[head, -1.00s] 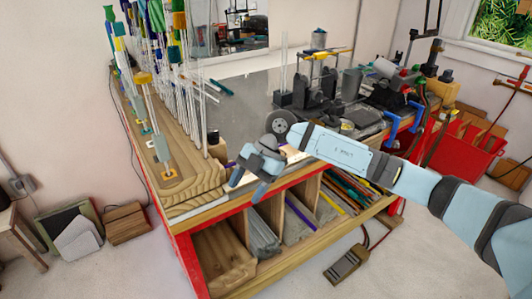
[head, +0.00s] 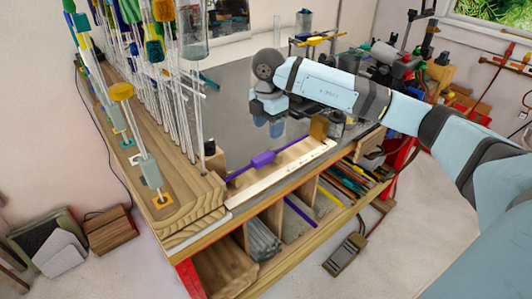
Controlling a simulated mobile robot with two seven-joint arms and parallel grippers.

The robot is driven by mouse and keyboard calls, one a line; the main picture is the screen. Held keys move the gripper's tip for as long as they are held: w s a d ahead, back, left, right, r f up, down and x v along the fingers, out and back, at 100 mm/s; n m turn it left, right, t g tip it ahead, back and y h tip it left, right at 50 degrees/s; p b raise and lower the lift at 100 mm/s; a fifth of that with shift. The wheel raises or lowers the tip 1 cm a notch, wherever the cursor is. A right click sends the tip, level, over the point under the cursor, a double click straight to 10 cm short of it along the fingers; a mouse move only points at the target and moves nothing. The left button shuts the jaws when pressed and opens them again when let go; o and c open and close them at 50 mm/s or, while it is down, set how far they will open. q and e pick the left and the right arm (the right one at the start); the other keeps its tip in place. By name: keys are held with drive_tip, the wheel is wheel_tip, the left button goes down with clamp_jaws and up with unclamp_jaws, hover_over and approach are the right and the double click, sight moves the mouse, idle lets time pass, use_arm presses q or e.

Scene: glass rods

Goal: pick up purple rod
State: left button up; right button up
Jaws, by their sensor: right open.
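A purple rod (head: 262,159) with a thicker purple block near its middle lies on the bench near the front edge, behind a pale wooden strip. Another purple rod (head: 298,212) shows in an open compartment under the bench top. My right gripper (head: 266,130) hangs above the bench, behind and just above the purple block as seen here. Its two blue fingers point down, apart and empty. It appears clear of the rod. My left gripper is not in view.
A wooden rack (head: 180,190) with several tall glass rods stands at the left. A pale wooden strip (head: 285,171) runs along the front edge. Tools and machines crowd the back right. The grey bench top (head: 235,100) is mostly clear between them.

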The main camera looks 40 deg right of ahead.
sight(269, 153)
wheel_tip(269, 153, down, 4)
drive_tip(key=shift+f+p, duration=0.45)
drive_tip(key=shift+f, duration=0.05)
drive_tip(key=f, duration=0.1)
drive_tip(key=f+p, duration=0.1)
drive_tip(key=f, duration=0.1)
drive_tip(key=shift+s+f, duration=0.25)
drive_tip(key=shift+f, duration=0.05)
drive_tip(key=shift+w+f, duration=0.1)
drive_tip(key=shift+f, duration=0.45)
drive_tip(key=c, duration=1)
